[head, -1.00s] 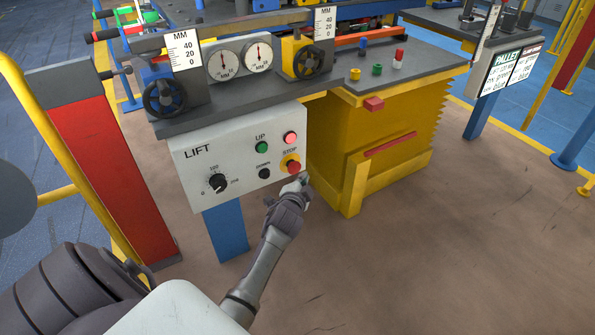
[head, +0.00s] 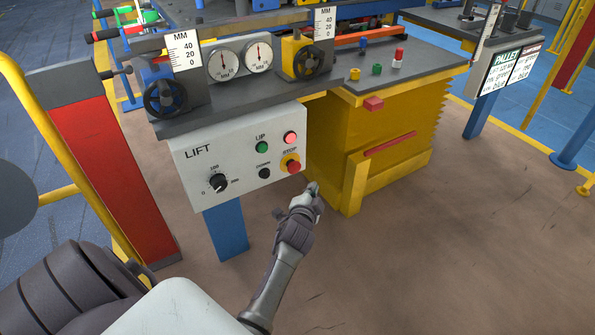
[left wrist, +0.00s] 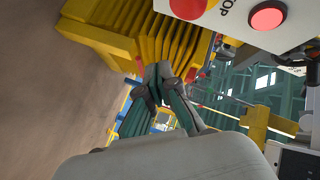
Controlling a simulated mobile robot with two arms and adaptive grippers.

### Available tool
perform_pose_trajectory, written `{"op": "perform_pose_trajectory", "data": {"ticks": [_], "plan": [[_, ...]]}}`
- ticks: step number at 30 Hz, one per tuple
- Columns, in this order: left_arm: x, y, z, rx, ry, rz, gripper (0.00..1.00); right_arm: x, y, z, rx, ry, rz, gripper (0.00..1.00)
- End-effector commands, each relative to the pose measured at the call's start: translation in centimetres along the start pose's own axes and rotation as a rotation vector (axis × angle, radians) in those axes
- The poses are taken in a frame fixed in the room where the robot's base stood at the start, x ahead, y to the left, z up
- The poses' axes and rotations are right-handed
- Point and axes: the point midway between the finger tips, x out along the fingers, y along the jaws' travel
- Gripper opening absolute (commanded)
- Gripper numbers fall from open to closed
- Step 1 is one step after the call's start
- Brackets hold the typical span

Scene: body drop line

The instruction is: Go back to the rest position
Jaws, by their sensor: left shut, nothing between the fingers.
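My left gripper (head: 314,190) is shut and empty. In the head view it is below and to the right of the red stop button (head: 293,167) on the white LIFT panel (head: 222,196), apart from the panel. My right gripper is not in either view.
The yellow lift (head: 385,125) stands behind the gripper, with coloured pegs on its grey top. A red post (head: 100,160) and yellow rail (head: 50,120) stand at the left. The brown floor (head: 450,240) at the right is clear.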

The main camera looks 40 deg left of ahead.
Motion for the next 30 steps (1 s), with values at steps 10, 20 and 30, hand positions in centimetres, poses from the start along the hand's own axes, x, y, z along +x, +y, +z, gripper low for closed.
{"op": "perform_pose_trajectory", "data": {"ticks": [10, 20, 30], "plan": [[0.0, 0.0, 0.0, 0.000, 0.000, 0.000, 0.00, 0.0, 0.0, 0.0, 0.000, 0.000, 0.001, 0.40], [-3.1, -0.1, 0.2, -0.098, -0.012, 0.042, 0.00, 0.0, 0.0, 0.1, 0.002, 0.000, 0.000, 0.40], [-17.2, 3.4, -2.9, -0.485, -0.056, 0.378, 0.00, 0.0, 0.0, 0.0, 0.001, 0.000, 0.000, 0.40]]}}
